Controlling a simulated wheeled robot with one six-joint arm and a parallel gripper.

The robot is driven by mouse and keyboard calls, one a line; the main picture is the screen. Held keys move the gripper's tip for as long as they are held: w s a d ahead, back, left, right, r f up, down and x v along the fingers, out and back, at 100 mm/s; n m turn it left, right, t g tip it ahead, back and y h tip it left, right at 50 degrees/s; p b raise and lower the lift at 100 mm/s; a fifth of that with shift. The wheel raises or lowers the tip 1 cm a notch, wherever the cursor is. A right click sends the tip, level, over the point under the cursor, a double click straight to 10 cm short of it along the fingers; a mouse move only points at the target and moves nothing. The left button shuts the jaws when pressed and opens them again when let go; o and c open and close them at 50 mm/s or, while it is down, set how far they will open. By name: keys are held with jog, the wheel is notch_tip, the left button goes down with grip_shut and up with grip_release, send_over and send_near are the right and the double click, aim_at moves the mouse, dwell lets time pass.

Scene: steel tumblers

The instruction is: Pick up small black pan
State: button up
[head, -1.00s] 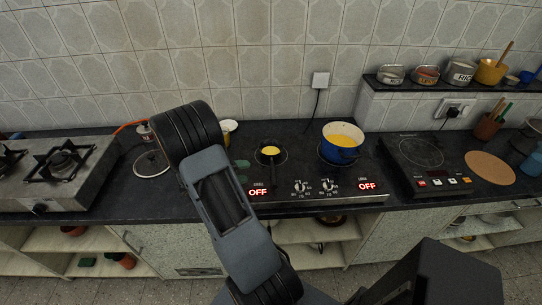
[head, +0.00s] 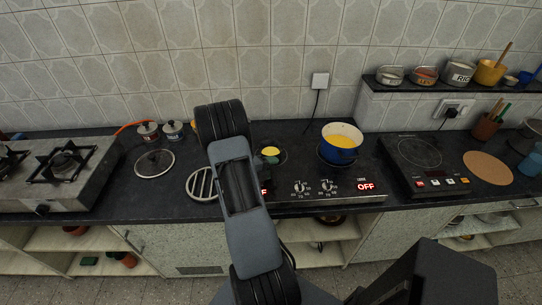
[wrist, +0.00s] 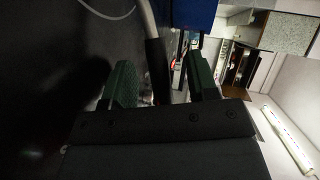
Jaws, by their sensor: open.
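The small black pan (head: 271,158) sits on the left burner of the steel two-burner cooktop, with something yellow in it. My arm covers its left side in the head view. My gripper is hidden behind my arm there. In the wrist view my gripper (wrist: 160,68) is open, its two dark green fingers apart. A dark bar (wrist: 156,62) runs up between the fingers; it looks like a handle, but I cannot tell whether either finger touches it.
A blue pot (head: 340,155) with yellow contents stands on the right burner. A black induction plate (head: 420,152) is farther right. A round slatted trivet (head: 203,184), a lid (head: 154,163) and two lidded jars (head: 172,130) lie left of my arm. A tiled wall closes the back.

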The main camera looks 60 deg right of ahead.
jog(key=shift+s+d+f, duration=0.1)
jog(key=shift+s+d, duration=0.05)
jog(key=shift+d, duration=0.15)
grip_shut()
dwell(0.4)
